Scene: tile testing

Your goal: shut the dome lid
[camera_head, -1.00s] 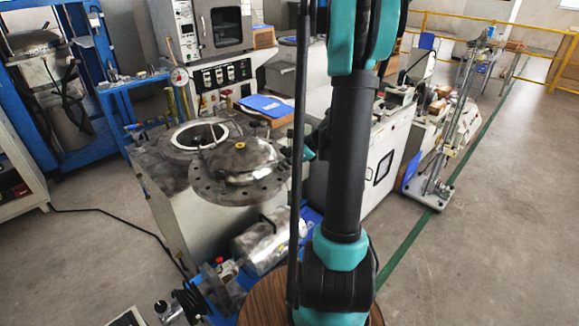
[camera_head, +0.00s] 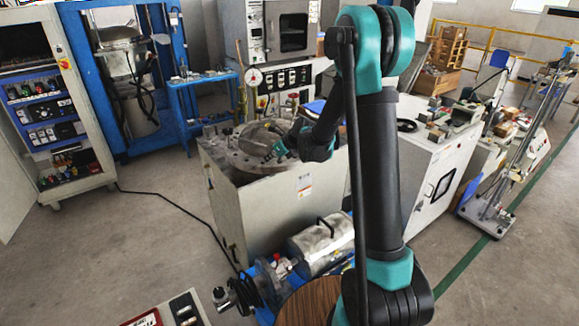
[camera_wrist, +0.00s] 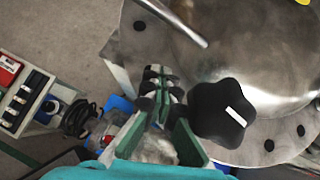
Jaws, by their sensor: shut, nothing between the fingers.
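The dome lid (camera_head: 258,138) is a grey metal dome on the tank top in the head view. The dark tank opening does not show, and I cannot tell whether the lid sits fully on its rim. In the wrist view the lid's flange (camera_wrist: 125,42) has bolt holes, with a metal rod handle (camera_wrist: 184,22) above it. A black star knob (camera_wrist: 218,112) is close to the right of my gripper (camera_wrist: 162,82). My gripper is shut and empty at the flange edge. It also shows at the lid's right front in the head view (camera_head: 277,151).
The tank's pale body (camera_head: 270,210) stands below the lid. A silver motor (camera_head: 318,238) lies in front of it. A white machine cabinet (camera_head: 440,165) stands to the right. A black cable crosses the open floor (camera_head: 160,245) at the left.

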